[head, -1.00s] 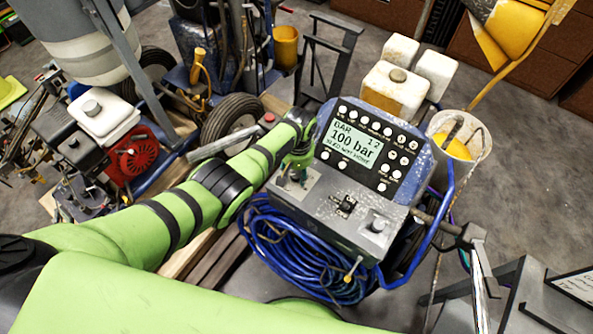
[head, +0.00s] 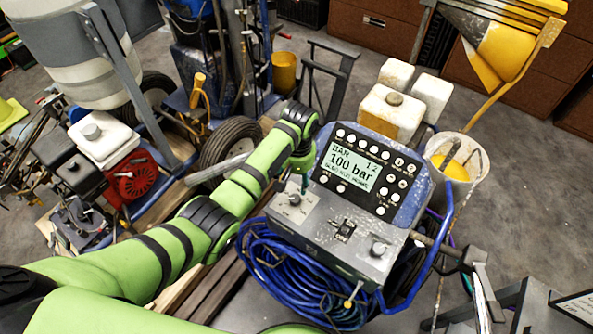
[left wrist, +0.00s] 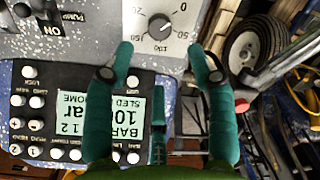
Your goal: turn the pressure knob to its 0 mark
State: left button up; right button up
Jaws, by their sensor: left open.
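The pressure knob (head: 294,200) is a small grey knob on the left part of the machine's sloped grey panel (head: 318,226). In the left wrist view the knob (left wrist: 158,25) sits in a pale dial plate with marks 0, 50, 100 and 150, seen upside down. Its pointer is too small to read surely. The display (head: 352,163) reads 100 bar. My left gripper (head: 304,183) hangs just above and behind the knob. In the left wrist view its green fingers (left wrist: 162,58) are open and empty, spread to either side below the knob, apart from it. My right gripper is out of view.
A white bucket (head: 465,185) stands behind right.

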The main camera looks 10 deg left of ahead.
pick_arm(q)
jog(key=shift+r, duration=1.5)
jog(key=shift+d, duration=0.1)
jog(key=s+a+f+m+t+h, duration=0.1)
jog(key=s+a+f, duration=0.15)
jog(key=s, duration=0.45)
jog(key=s+a+f+m+t, duration=0.1)
jog(key=s+f+m, duration=0.15)
jog(key=s, duration=0.45)
jog(key=s+a+r+m+t, duration=0.1)
jog(key=s+a+r, duration=0.15)
jog(key=s, duration=0.35)
jog(key=s+a+r+m+t, duration=0.1)
jog(key=s+a+r, duration=0.15)
jog(key=s, duration=0.45)
notch_tip(320, 180, down, 27)
jog(key=s+g+b, duration=0.2)
jog(key=b, duration=0.2)
jog(key=s+a+f+b, duration=0.1)
jog(key=s+f, duration=0.6)
jog(key=f, duration=0.1)
jog(key=s+a+f+g+b, duration=0.1)
jog(key=s+a+f, duration=0.1)
jog(key=s+f, duration=0.6)
jog(key=shift+s+a+f+y, duration=0.3)
jog(key=shift+f, duration=0.05)
